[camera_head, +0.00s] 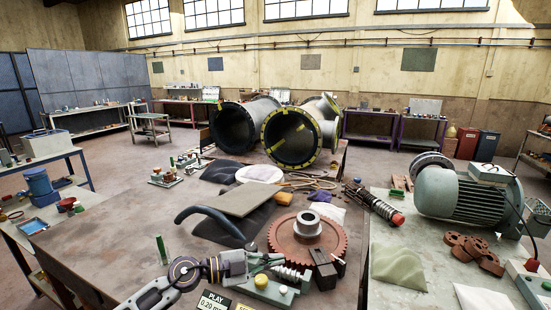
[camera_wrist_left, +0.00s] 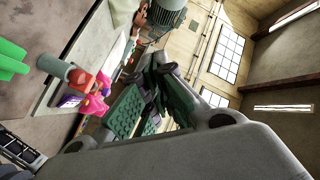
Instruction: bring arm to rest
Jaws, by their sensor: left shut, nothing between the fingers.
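My left gripper (camera_head: 214,269) is low in the head view, at the end of my pale arm coming in from the bottom left. The wrist housing fills the bottom of that view and hides part of the fingers. My right gripper is not in view.
A rust-red gear (camera_head: 285,250) lies right of the gripper, with a grey slab (camera_head: 243,200) behind it. Large flanged pipes (camera_head: 290,138) stand at the back. A green motor (camera_head: 455,195) sits on the right bench. A blue container (camera_head: 39,185) stands at left.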

